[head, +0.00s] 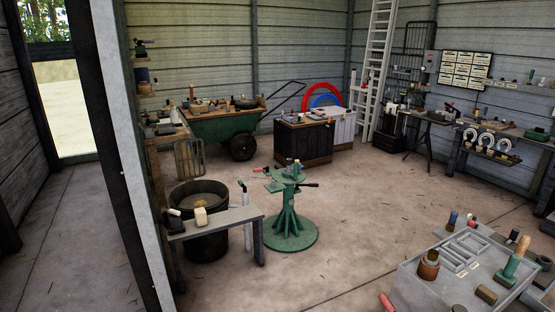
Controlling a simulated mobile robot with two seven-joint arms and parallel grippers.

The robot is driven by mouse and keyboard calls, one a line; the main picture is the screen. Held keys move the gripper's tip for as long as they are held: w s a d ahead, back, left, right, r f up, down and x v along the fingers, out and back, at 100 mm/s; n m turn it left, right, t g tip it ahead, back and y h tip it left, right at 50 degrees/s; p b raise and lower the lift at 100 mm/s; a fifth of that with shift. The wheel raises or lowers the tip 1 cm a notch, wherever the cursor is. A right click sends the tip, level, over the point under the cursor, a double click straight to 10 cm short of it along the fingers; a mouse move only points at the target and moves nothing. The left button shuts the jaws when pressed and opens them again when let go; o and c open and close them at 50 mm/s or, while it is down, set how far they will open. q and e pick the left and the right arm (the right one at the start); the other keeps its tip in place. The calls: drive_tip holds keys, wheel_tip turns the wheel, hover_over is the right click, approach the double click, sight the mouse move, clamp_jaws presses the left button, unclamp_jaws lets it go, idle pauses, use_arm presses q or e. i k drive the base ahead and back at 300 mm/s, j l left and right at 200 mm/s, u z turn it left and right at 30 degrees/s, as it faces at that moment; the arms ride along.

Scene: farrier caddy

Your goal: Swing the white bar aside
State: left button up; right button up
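No bar lying across anything shows clearly in the head view, so I cannot tell for sure which thing is the white bar. A broad pale upright post (128,165) runs down the left foreground, beside a dark one. Neither of my grippers is in view, so their state and distance from these things do not show.
A green stand (290,220) stands mid-floor, with a black bucket (204,242) behind the bench. A green wheelbarrow (225,128), cabinet (303,143) and white ladder (377,65) line the back. A grey caddy (415,289) fills the lower right. Floor (375,200) right of the stand is clear.

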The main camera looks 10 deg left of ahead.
sight(164, 209)
drive_tip(key=i+z, duration=0.1)
drive_tip(key=i, duration=1.35)
drive_tip(key=i+u, duration=0.15)
drive_tip(key=i, duration=0.3)
drive_tip(key=i+l+u, duration=0.15)
drive_tip(key=i, duration=0.25)
drive_tip(key=i+l+u, duration=0.15)
drive_tip(key=i, duration=0.3)
drive_tip(key=i+l+u, duration=0.15)
drive_tip(key=i+u, duration=0.2)
drive_tip(key=u, duration=0.15)
drive_tip(key=i+l+u, duration=0.45)
drive_tip(key=k+j, duration=0.1)
